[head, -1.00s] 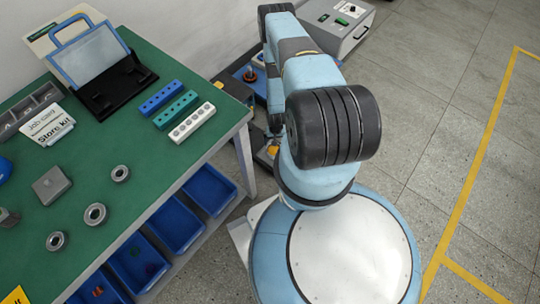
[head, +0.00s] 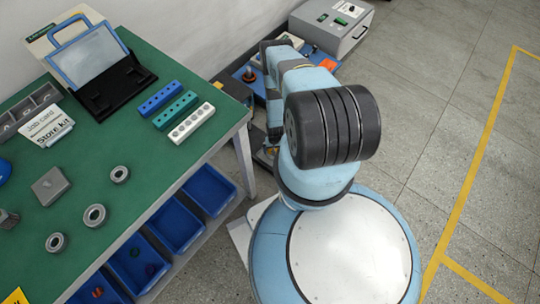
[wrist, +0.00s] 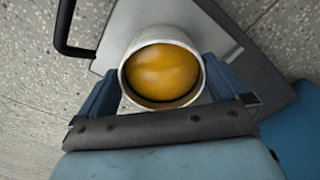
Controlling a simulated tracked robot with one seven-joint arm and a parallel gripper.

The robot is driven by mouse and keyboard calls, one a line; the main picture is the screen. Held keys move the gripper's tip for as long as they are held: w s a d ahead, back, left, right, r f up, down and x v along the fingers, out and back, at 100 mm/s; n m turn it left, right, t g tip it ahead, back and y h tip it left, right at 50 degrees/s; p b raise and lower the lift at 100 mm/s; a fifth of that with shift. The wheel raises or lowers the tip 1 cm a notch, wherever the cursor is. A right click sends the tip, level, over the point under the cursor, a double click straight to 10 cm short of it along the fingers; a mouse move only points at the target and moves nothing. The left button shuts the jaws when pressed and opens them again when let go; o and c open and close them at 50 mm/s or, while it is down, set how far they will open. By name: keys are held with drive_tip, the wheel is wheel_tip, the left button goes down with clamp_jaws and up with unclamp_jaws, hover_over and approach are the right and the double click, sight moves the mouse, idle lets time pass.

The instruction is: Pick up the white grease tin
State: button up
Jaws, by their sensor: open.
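The white grease tin (wrist: 161,68) shows in the wrist view as a round pale rim around yellow-orange grease, seen from above and open at the top. My gripper (wrist: 163,80) is open, with one blue-grey finger on each side of the tin. The tin is between the fingers; I cannot tell whether either finger touches it. In the head view my arm hides most of my gripper, and I cannot make out the tin clearly there.
The green workbench (head: 95,160) stands left, with three socket strips, bearing rings and a job card on it. Blue bins (head: 175,225) sit under its edge. A grey case (head: 335,25) lies beyond my arm. Open speckled floor is on the right.

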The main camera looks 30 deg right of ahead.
drive_tip(key=shift+f, duration=0.35)
drive_tip(key=shift+c, duration=0.5)
drive_tip(key=c, duration=0.7)
